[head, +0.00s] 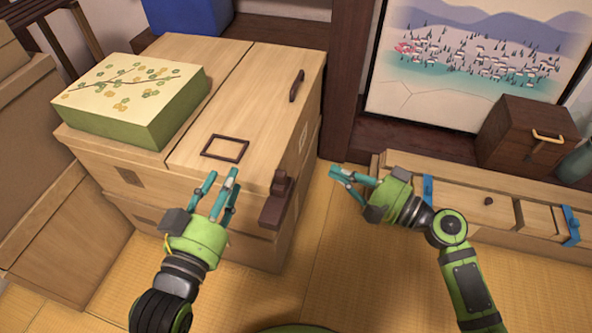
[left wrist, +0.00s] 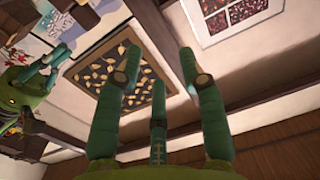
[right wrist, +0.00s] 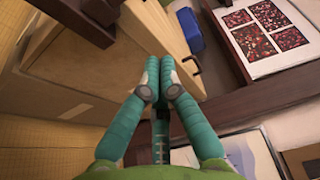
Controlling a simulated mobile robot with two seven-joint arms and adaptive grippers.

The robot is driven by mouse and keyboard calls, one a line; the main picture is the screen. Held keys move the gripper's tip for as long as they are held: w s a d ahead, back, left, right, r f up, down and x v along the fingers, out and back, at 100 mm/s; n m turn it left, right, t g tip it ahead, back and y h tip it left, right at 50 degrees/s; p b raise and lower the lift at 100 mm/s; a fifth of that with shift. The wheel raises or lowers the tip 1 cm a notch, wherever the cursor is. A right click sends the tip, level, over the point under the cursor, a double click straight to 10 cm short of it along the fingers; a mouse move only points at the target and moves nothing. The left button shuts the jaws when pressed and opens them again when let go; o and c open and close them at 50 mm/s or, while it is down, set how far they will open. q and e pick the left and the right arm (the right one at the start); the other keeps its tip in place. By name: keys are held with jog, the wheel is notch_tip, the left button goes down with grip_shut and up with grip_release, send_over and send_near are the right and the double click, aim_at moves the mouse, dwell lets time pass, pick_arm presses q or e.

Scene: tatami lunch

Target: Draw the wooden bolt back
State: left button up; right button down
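The dark brown wooden bolt (head: 274,211) sits at the front right corner of a light wooden chest (head: 240,130), with an upright block at its back end. My left gripper (head: 222,180) is open and empty, in front of the chest and left of the bolt. Its fingers are spread wide in the left wrist view (left wrist: 157,65), with nothing between them. My right gripper (head: 336,181) is to the right of the bolt, apart from it. In the right wrist view its fingertips (right wrist: 159,72) are together, with nothing seen between them.
A green box with a floral lid (head: 130,95) stands on the chest's left part. The lid carries a dark handle (head: 297,85) and a dark rectangular frame (head: 225,148). A low cabinet (head: 470,200) stands at right. Tatami floor (head: 330,260) is clear between.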

aim_at(286, 190)
jog(key=shift+a, duration=0.1)
pick_arm(q)
jog(key=shift+f, duration=0.15)
pick_arm(e)
jog(key=w+a, duration=0.2)
jog(key=a, duration=0.7)
jog(key=shift+w, duration=0.15)
pick_arm(q)
notch_tip(286, 190, down, 7)
jog(key=s+a+g+y+p, duration=0.1)
jog(key=a+g+y, duration=0.1)
jog(key=g, duration=0.2)
jog(key=shift+s+a+n, duration=0.15)
jog(key=shift+a+n, duration=0.1)
jog(key=shift+n, duration=0.05)
pick_arm(e)
jog(key=s, duration=0.1)
jog(key=s+a, duration=0.1)
jog(key=s, duration=0.3)
jog(key=shift+s+a, duration=0.2)
jog(key=shift+a, duration=0.2)
